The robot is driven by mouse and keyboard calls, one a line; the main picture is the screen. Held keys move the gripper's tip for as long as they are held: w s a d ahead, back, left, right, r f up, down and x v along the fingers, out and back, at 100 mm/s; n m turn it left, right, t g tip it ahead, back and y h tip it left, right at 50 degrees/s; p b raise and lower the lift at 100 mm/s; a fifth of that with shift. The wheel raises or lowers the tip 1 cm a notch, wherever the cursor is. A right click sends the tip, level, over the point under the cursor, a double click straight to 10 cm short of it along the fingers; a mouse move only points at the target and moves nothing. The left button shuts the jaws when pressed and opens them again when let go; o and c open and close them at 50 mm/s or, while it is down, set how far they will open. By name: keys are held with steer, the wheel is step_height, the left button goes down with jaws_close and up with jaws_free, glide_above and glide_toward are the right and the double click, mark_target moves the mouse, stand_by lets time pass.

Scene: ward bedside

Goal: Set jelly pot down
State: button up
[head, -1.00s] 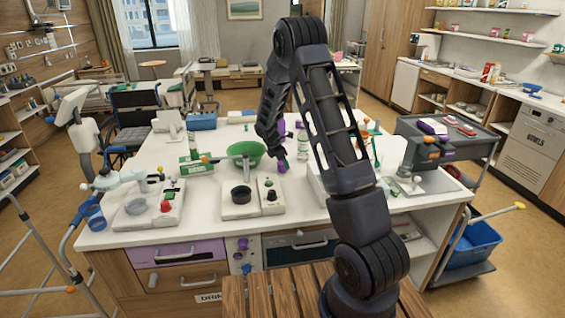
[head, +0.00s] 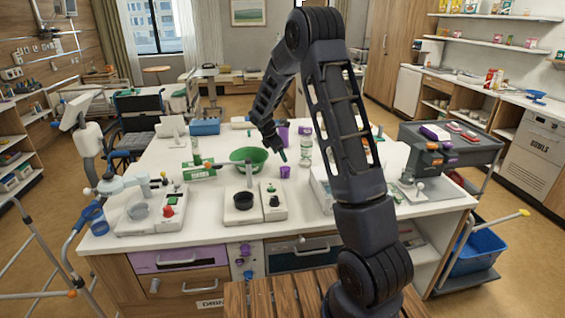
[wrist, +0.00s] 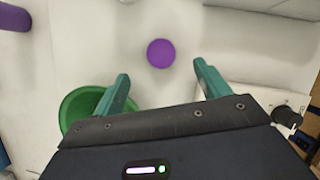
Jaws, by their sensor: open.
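The jelly pot looks to be the small purple pot (head: 285,172), which stands upright on the white worktop to the right of the green bowl (head: 250,157). In the wrist view the pot shows as a round purple top (wrist: 161,53), beyond and between my spread fingertips and apart from both. My gripper (head: 282,156) is open and empty, just above and behind the pot in the head view. Its two green fingers also show in the wrist view (wrist: 160,72). The green bowl lies beside the left finger there (wrist: 75,108).
A clear bottle (head: 306,148) and a larger purple container (head: 283,132) stand behind. A green-and-white box (head: 198,172) lies left of the bowl. Bare worktop surrounds the pot.

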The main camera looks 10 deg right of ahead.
steer(key=s+d+r+m+t+y, duration=0.1)
steer(key=s+d+r+m, duration=0.35)
steer(key=s+r, duration=0.5)
steer(key=s+d+r+m+y, duration=0.1)
steer(key=s+d+r+m, duration=0.2)
steer(key=s+r+m, duration=0.5)
steer(key=s+d+r+m, duration=0.1)
steer(key=s+m, duration=0.2)
steer(key=s, duration=0.6)
steer(key=s+d+r+m+t+y, duration=0.1)
steer(key=s+r+m, duration=0.1)
steer(key=s, duration=0.6)
steer(key=s+d+r+m+t+y, duration=0.1)
steer(key=s+m, duration=0.3)
steer(key=s, duration=0.5)
steer(key=shift+s+d+r, duration=0.3)
steer(key=shift+r, duration=0.25)
